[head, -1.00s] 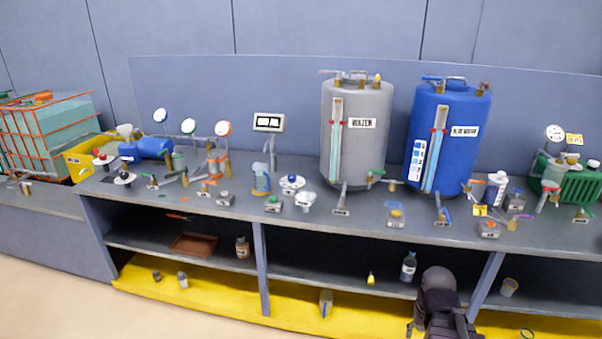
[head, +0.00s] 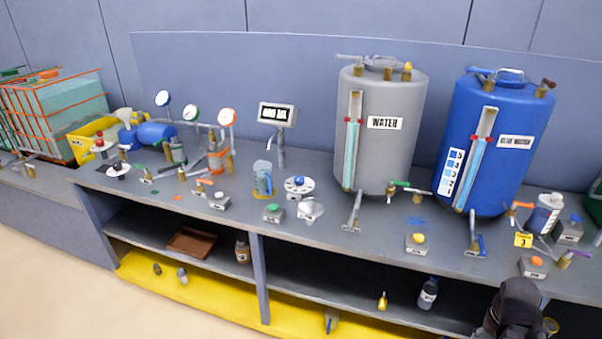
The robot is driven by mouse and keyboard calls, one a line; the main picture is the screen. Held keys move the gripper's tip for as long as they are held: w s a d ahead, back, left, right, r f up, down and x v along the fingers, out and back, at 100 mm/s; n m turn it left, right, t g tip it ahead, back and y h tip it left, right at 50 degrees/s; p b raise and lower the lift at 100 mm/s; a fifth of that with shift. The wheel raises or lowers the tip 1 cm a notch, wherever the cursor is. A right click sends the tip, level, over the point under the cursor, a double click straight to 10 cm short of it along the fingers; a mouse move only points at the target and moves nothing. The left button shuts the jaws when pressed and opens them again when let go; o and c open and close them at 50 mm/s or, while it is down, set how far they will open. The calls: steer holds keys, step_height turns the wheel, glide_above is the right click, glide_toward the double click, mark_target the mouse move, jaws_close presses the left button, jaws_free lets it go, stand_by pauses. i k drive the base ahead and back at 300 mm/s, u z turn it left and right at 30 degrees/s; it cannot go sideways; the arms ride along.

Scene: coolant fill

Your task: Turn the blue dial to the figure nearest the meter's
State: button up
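The blue dial (head: 299,182) is a small blue knob on a white round plate with marks around its edge, on a grey block on the bench top. The marks are too small to read. The meter (head: 277,114) is a white-framed display on a post behind the dial; its dark characters are not legible. A dark part of my arm shows at the bottom right, well to the right of the dial and apart from it. My gripper's fingers cannot be made out.
A green button box (head: 273,213) and a silver domed piece (head: 310,208) sit in front. The grey water tank (head: 400,150) and blue tank (head: 505,155) stand to the right, with taps projecting forward.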

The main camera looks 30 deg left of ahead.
mark_target(298, 179)
steer(key=u, duration=0.45)
steer(key=i, duration=0.95)
steer(key=u, duration=0.6)
